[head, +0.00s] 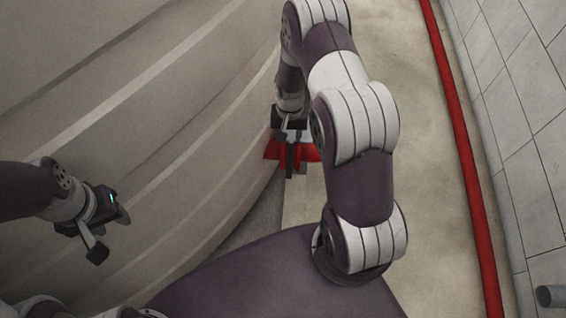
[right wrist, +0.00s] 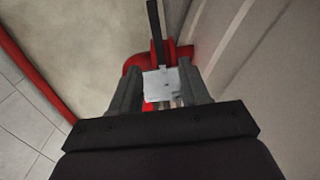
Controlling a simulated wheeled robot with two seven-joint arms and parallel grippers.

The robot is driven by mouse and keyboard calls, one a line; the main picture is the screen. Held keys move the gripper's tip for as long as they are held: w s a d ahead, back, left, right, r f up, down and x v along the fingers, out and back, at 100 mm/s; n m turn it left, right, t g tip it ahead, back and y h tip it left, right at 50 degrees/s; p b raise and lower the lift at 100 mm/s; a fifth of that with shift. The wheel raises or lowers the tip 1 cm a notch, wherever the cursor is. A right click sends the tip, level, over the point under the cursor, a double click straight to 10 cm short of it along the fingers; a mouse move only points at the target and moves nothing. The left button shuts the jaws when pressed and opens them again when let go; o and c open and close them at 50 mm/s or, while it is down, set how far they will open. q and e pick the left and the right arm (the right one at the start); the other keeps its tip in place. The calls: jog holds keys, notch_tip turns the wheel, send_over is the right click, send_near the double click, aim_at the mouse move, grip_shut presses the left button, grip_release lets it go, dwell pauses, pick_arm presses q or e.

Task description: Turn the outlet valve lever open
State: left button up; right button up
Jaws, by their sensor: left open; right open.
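The outlet valve has a red body, seen in the head view (head: 308,153) beside the big tank and in the right wrist view (right wrist: 137,66). Its dark lever (right wrist: 153,22) extends away from my right gripper in the wrist view; it also shows in the head view (head: 290,160). A pale square block (right wrist: 162,84) at the lever's near end sits between the fingers of my right gripper (right wrist: 163,88). That gripper is open; I cannot tell whether either finger touches the block. My left gripper (head: 111,232) is open and empty, in front of the tank and away from the valve.
The large grey ribbed tank (head: 130,110) fills the left side. A long red pipe (head: 461,140) runs along the floor by the tiled wall (head: 520,100). Bare floor (head: 405,60) lies between the valve and that pipe. A grey pipe end (head: 549,296) sticks out at lower right.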

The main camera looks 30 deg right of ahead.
send_over(290, 162)
notch_tip(290, 162, down, 6)
notch_tip(290, 162, down, 8)
jog(key=shift+r+b, duration=0.2)
jog(key=shift+b, duration=0.7)
pick_arm(q)
jog(key=shift+s+a+f, duration=0.1)
jog(key=shift+s+f, duration=0.2)
jog(key=shift+f, duration=0.25)
jog(key=shift+s+f, duration=0.3)
jog(key=shift+f, duration=0.25)
pick_arm(e)
grip_shut()
